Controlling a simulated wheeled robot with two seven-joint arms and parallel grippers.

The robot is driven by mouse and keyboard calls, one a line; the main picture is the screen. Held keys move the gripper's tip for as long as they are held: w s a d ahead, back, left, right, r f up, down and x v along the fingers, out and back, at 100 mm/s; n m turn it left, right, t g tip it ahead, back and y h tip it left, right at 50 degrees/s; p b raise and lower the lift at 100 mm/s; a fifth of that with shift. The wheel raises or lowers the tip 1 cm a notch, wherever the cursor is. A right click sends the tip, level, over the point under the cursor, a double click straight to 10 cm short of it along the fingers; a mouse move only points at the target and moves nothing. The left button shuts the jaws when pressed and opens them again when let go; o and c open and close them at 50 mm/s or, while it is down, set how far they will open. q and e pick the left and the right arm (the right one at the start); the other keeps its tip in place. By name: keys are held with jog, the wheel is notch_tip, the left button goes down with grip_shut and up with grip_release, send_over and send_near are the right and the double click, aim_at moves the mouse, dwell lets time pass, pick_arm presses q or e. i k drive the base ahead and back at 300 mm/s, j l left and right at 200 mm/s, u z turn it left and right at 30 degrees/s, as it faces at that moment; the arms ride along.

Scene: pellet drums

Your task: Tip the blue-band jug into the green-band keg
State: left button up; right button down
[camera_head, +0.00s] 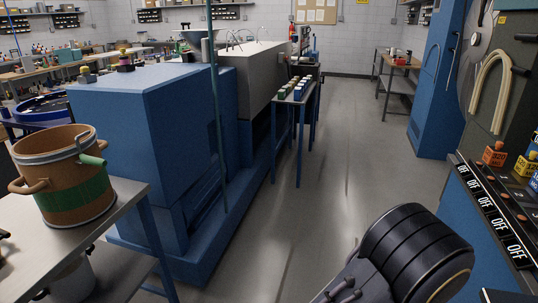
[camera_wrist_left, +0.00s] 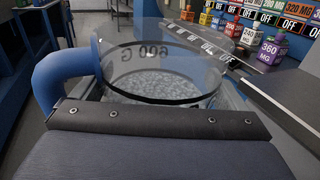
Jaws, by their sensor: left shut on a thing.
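The green-band keg (camera_head: 68,180) is brown with a green band and handles on its sides. It stands upright and open-topped on a metal table at the left of the head view. In the left wrist view, a clear jug (camera_wrist_left: 165,62) with a thick blue handle (camera_wrist_left: 60,80) shows "600 G" and holds pale grey pellets. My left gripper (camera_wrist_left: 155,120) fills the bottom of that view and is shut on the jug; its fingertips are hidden. No blue band is plainly visible beyond the handle. The jug and my grippers are not seen in the head view.
The metal table (camera_head: 128,192) holds the keg, with a pail (camera_head: 72,280) below. A large blue machine (camera_head: 140,150) stands right of it. A control panel (camera_head: 490,210) with OFF labels and coloured blocks is at the right. The aisle floor (camera_head: 345,150) is clear.

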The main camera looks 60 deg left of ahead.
aim_at(68, 192)
jog(key=u, duration=0.45)
jog(key=j+u, duration=0.1)
jog(key=u, duration=0.4)
jog(key=i+u, duration=0.1)
jog(key=u, duration=0.85)
jog(key=i+u, duration=0.1)
jog(key=u, duration=0.35)
jog(key=i+l+u, duration=0.15)
jog(key=u, duration=0.3)
jog(key=i+l+u, duration=0.2)
jog(key=u, duration=0.2)
jog(key=i+l+u, duration=0.15)
jog(key=u, duration=0.3)
jog(key=i+l+u, duration=0.1)
jog(key=l+u, duration=0.35)
jog(key=j, duration=0.1)
